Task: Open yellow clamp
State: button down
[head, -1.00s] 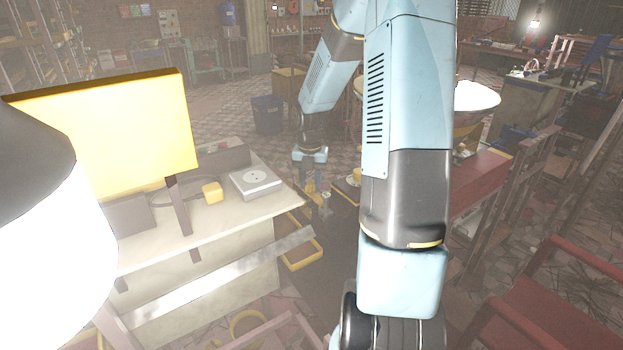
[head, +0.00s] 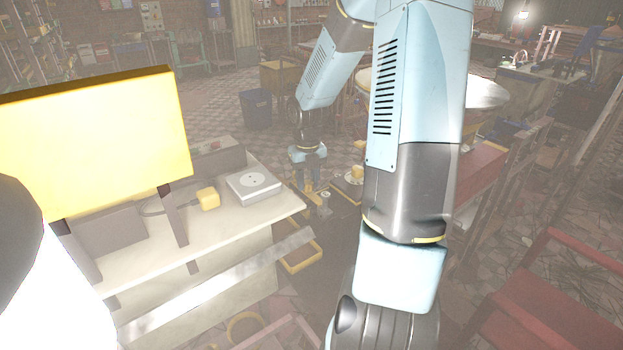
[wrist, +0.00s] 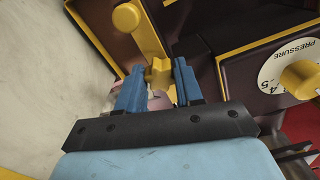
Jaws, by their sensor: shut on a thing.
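The yellow clamp (wrist: 160,74) shows in the wrist view as a yellow knob-like end on a yellow arm (wrist: 146,32) that runs up to a round pivot on a dark, yellow-edged box. My gripper (wrist: 159,67) has its two blue fingers on either side of this yellow end and is shut on it. In the head view my gripper (head: 307,178) points down beside the bench, at a small yellow part; the grip itself is too small to make out there.
A dark box with a PRESSURE dial (wrist: 300,75) and yellow knob stands close to the right of my fingers. A pale surface lies at the left. In the head view a bench (head: 230,222) carries a grey box (head: 253,186) and a yellow block (head: 208,198). A red table (head: 478,170) stands right.

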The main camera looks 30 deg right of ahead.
jog(key=shift+s+f, duration=0.1)
dwell(0.3)
jog(key=shift+w+a, duration=0.2)
jog(key=shift+w, duration=0.95)
jog(key=shift+w+a, duration=0.15)
jog(key=shift+s+a, duration=0.1)
jog(key=shift+s, duration=0.2)
jog(key=c, duration=1.2)
grip_release()
jog(key=shift+a, duration=0.1)
jog(key=o, duration=0.5)
jog(key=shift+d, duration=0.25)
jog(key=shift+c, duration=0.2)
